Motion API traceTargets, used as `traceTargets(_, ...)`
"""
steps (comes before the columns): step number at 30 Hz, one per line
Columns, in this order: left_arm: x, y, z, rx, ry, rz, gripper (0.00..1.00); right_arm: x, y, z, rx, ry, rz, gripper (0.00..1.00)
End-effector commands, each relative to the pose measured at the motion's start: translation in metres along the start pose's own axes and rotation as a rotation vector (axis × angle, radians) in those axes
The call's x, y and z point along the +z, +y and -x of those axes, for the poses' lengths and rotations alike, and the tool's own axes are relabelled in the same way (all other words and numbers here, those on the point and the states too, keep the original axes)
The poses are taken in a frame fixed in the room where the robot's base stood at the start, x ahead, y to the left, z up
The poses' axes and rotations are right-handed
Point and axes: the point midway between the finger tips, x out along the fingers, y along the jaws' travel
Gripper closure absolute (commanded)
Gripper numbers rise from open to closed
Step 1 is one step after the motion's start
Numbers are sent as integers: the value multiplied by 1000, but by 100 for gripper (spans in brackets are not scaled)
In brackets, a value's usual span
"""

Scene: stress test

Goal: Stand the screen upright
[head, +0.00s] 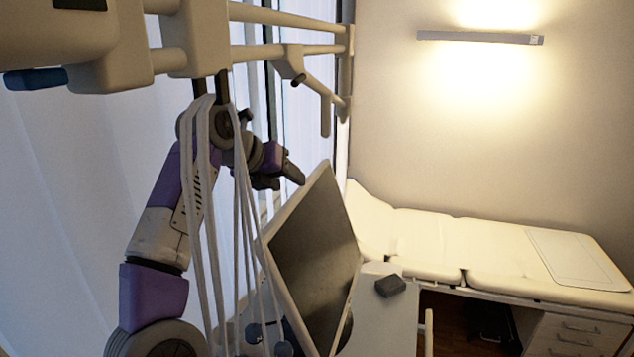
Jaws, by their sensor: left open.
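The screen (312,262) is a flat dark panel with a pale frame, standing tilted on a light-coloured cart in the middle of the head view. My left arm comes up from the lower left, and my left gripper (290,175) is at the screen's upper left, close to its top corner. The gripper is open, with nothing seen between its fingers. I cannot tell whether it touches the screen's edge. White cables hang in front of the arm and hide part of it. My right gripper is not in view.
A beige rail frame (270,52) with hanging cables (205,200) crosses the upper left, close to my arm. A small dark box (390,285) lies on the cart top (385,325) right of the screen. A cream examination couch (440,237) stands along the back wall.

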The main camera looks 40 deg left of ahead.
Motion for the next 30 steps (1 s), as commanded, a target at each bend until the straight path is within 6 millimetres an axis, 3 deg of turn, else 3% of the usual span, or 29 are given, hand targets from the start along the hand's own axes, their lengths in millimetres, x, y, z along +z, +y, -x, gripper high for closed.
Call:
traceTargets(12,0,-1,-60,-2,5,0,49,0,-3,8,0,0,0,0)
traceTargets(24,0,0,-72,-1,2,1,49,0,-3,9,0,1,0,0)
traceTargets(25,0,0,-72,-1,2,1,50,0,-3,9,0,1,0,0)
traceTargets(30,0,0,-72,-1,2,1,76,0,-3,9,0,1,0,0)
